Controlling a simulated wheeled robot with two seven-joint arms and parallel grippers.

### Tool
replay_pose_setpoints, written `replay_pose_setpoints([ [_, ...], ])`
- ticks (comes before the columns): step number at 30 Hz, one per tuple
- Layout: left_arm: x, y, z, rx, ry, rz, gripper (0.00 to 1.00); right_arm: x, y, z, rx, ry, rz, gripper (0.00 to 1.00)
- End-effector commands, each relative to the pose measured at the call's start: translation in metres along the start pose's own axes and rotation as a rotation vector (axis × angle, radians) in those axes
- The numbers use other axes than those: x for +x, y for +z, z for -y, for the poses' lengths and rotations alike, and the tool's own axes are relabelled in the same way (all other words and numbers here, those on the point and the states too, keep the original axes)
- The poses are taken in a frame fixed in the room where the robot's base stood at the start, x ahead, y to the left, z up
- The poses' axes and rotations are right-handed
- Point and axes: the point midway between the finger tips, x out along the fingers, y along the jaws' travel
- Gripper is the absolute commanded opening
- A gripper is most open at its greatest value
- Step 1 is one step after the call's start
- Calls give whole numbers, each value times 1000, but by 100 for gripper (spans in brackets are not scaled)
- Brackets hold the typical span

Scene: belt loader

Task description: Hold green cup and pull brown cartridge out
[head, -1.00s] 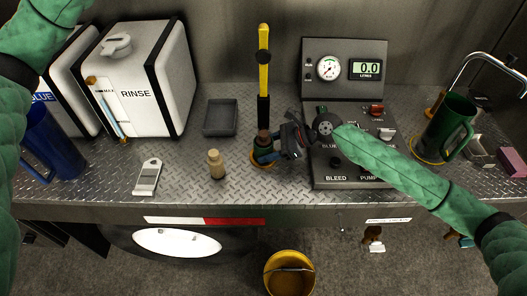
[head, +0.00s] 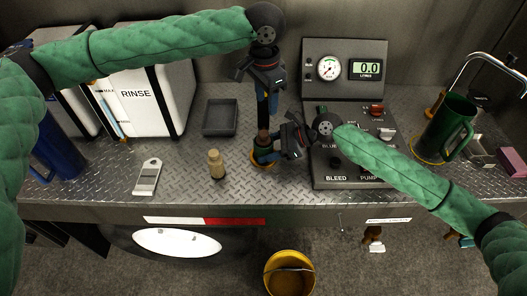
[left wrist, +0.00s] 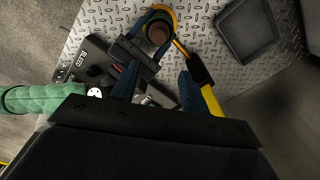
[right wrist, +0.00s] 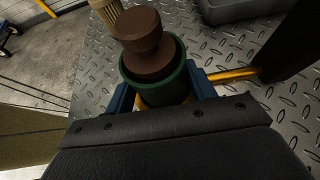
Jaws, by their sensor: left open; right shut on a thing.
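The green cup (right wrist: 165,92) stands upright on the deck with the brown cartridge (right wrist: 148,48) in it, its knobbed top sticking out above the rim. The cartridge also shows in the head view (head: 263,137) and in the left wrist view (left wrist: 158,34). My right gripper (head: 266,154) is shut on the green cup, with its blue fingers on both sides. My left gripper (head: 268,108) is open and empty, above and behind the cup. In the left wrist view its fingers (left wrist: 160,80) point toward the cup and cartridge, apart from them.
A black-and-yellow handle (left wrist: 203,85) rises just behind the cup, close to my left gripper. The pump panel (head: 350,182) is to the right.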

Motion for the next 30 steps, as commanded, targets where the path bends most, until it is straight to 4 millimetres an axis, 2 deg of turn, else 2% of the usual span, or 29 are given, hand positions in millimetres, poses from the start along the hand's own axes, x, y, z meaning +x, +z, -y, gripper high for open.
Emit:
replay_pose_setpoints([
  [6,20,12,-5,15,9,45,45,0,0,0,0,0,0,42],
  [11,30,13,-5,15,9,48,45,0,0,0,0,0,0,42],
  [24,82,15,-5,13,10,47,45,0,0,0,0,0,0,42],
  [30,99,16,-6,15,10,46,45,0,0,0,0,0,0,42],
])
